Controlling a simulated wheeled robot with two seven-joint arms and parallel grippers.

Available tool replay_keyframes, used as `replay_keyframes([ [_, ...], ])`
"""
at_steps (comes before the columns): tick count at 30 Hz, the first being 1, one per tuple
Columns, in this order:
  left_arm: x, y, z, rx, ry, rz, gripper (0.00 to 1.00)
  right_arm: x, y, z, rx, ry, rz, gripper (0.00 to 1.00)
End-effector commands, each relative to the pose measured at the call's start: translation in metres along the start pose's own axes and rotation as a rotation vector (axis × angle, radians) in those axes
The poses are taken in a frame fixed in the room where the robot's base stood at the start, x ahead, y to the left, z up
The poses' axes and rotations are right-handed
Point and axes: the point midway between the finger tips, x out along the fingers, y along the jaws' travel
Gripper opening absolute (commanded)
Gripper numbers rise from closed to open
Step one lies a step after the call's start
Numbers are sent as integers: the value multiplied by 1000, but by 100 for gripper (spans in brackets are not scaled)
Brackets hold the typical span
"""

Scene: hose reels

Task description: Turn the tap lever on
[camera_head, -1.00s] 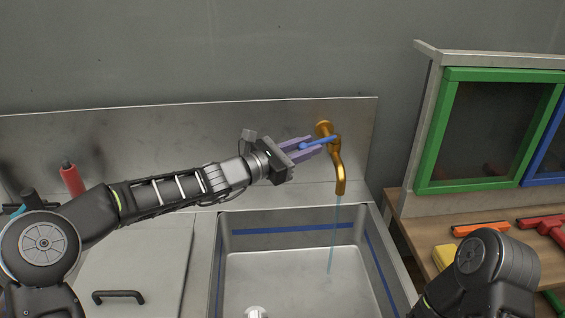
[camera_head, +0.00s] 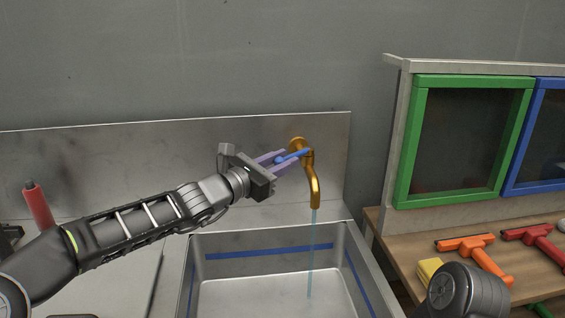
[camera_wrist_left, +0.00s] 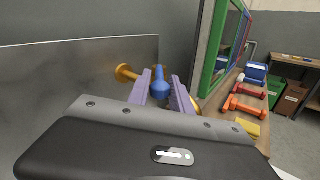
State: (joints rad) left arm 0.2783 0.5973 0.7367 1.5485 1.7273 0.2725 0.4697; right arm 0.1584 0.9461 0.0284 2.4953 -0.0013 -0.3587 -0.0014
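The brass tap (camera_head: 314,180) is fixed to the metal back panel, with its spout pointing down over the sink. A thin stream of water (camera_head: 311,250) falls from it. The blue tap lever (camera_head: 293,156) points left from the tap.
The metal sink (camera_head: 215,242) with a blue stripe lies below the tap. To the right, a wooden bench (camera_head: 400,238) holds orange and red squeegees (camera_head: 480,258) and a yellow sponge (camera_head: 429,270) before green and blue framed panels (camera_head: 403,160). A red bottle (camera_head: 38,205) stands left.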

Motion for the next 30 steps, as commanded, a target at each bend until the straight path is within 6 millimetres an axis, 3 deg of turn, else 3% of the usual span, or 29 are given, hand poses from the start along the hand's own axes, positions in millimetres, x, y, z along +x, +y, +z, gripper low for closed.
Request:
replay_keyframes([
  [3, 0, 0, 0, 0, 0, 0, 35, 0, 0, 0, 0, 0, 0, 36],
  [14, -6, 1, -1, 1, 1, 1, 35, 2, 1, 0, 0, 0, 0, 36],
  [30, -76, 0, 0, 1, 0, 0, 35, 13, 5, 0, -1, 0, 0, 36],
])
